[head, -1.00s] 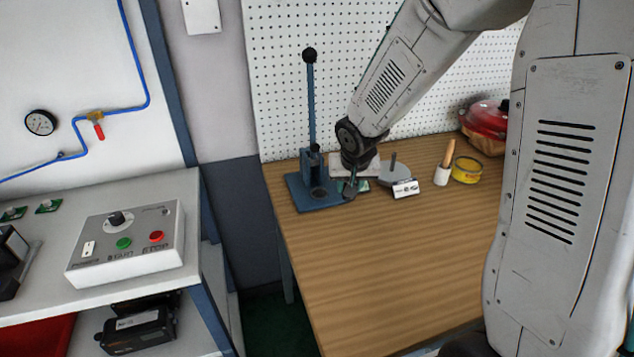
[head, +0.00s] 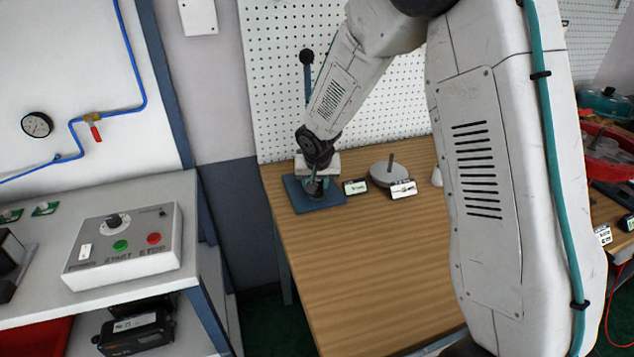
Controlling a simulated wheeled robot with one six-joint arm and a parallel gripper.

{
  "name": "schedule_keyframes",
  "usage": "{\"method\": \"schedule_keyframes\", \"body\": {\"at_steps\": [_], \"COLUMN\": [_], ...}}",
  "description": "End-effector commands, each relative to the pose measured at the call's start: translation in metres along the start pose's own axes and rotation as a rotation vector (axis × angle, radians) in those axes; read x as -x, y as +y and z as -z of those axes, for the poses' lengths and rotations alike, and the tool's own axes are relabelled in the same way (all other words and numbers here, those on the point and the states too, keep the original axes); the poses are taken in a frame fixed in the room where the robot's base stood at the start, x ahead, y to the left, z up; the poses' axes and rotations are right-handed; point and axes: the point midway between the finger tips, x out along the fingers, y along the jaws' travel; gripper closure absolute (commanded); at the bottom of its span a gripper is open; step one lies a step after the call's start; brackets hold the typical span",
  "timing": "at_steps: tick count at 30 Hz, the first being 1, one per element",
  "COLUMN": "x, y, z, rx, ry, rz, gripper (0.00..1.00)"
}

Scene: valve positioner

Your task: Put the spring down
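My gripper (head: 316,186) points down at the blue arbor press (head: 320,203) on the left end of the wooden bench, in front of the press's column and low over its base. The gripper is small and dark here, and my wrist covers most of the press column. I cannot make out the spring for certain. A small greenish-grey shape shows between or below the fingers, too small to name. Whether the fingers are open or shut cannot be told, nor whether anything touches the press base.
Right of the press, a grey round plate with a post (head: 384,178) stands behind two small label cards (head: 355,187) (head: 404,189). The front of the wooden bench (head: 360,260) is clear. A control box (head: 124,242) sits on the left bench. Red bins (head: 610,150) stand at far right.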

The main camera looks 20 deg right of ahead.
Motion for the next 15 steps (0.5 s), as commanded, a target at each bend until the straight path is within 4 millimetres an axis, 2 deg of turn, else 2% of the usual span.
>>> {"method": "schedule_keyframes", "body": {"at_steps": [7, 8, 9, 15], "x": [-0.0031, -0.0026, -0.0025, -0.0025], "y": [0.0003, 0.0003, 0.0003, 0.0003], "z": [-0.0013, -0.0010, -0.0010, -0.0010], "rx": [0.001, 0.001, 0.001, 0.001], "ry": [0.000, 0.000, 0.000, 0.000], "rz": [-0.001, -0.001, -0.001, -0.001], "gripper": [0.97, 0.60, 0.49, 0.47]}}
